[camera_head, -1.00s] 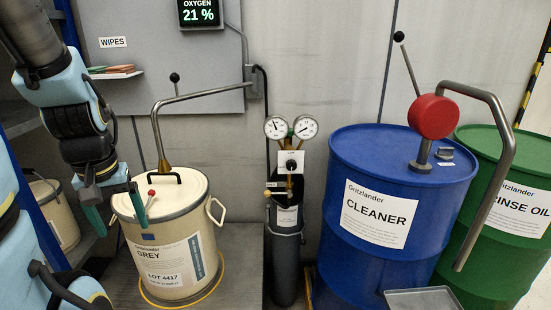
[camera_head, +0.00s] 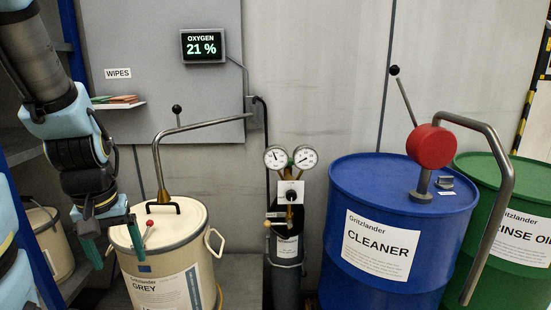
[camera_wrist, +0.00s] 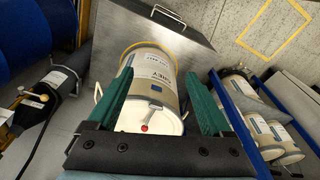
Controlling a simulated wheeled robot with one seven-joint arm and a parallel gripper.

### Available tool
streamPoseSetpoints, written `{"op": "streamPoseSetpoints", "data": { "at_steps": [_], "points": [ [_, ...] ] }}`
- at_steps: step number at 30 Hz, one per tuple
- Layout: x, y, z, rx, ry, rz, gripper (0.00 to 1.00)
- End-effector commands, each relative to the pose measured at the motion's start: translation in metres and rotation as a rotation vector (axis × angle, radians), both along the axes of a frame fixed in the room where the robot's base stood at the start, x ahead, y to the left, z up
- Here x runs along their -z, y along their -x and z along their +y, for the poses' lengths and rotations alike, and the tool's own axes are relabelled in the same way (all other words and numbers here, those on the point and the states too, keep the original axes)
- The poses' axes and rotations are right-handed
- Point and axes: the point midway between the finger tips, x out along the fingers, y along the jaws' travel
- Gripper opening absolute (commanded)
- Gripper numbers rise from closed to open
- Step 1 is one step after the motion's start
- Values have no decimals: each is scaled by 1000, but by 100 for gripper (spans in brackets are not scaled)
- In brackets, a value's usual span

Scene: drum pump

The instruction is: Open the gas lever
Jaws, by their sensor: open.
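The gas cylinder (camera_head: 286,277) stands upright against the back wall, between the grey drum and the blue drum. It carries two round gauges (camera_head: 290,158) and a white plate with a black knob (camera_head: 290,196). A small brass-coloured lever (camera_head: 268,224) sticks out to the left below the plate. In the wrist view, the cylinder (camera_wrist: 54,80) lies at the left edge of the picture. My gripper (camera_head: 115,243) hangs at the left, over the front left of the grey drum, well apart from the cylinder. Its green fingers (camera_wrist: 157,80) are spread and hold nothing.
The grey drum (camera_head: 158,262) has a black handle and a red-tipped lever (camera_head: 149,227) on its lid, close to my fingers. A bent pipe (camera_head: 195,127) rises above it. The blue cleaner drum (camera_head: 345,262) stands right of the cylinder. Blue-framed shelving (camera_head: 46,278) stands left.

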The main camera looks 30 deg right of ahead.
Motion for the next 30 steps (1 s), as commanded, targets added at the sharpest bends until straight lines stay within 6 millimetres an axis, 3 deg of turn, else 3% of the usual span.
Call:
{"op": "streamPoseSetpoints", "data": {
  "at_steps": [5, 11, 17, 22, 30],
  "points": [
    [1, -6, -5, 10, -1, -3, 65],
    [4, -42, -41, 68, -10, -23, 42],
    [7, -86, -104, 149, -31, -62, 20],
    [10, -112, -169, 217, -51, -106, 1],
    [13, -129, -287, 328, -82, -200, 0]
  ]
}}
